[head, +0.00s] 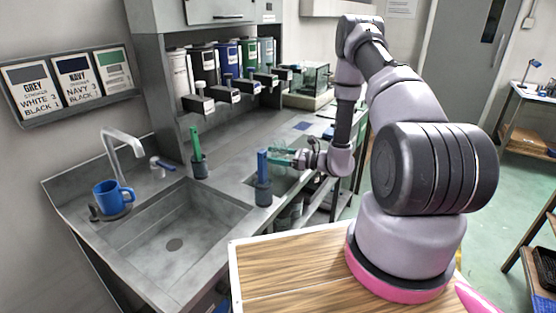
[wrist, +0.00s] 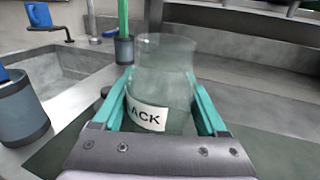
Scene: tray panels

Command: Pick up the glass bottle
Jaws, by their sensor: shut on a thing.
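The clear glass bottle (wrist: 165,62) stands between the teal fingers of my gripper (wrist: 160,88) in the wrist view. It has a white label whose visible part reads "ACK", and its mouth points up. My gripper is shut on its body, one finger on each side. In the head view my gripper (head: 283,157) is over the counter, just right of a pot with a blue handle. The bottle is too small and see-through there to make out clearly. I cannot tell whether its base touches the surface.
A grey pot with a blue handle (head: 264,191) stands close left of my gripper. Another pot with a green handle (head: 199,168) is farther back. A blue mug (head: 108,198) stands by the sink (head: 178,230). Several coloured cans line the shelf under the cabinet.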

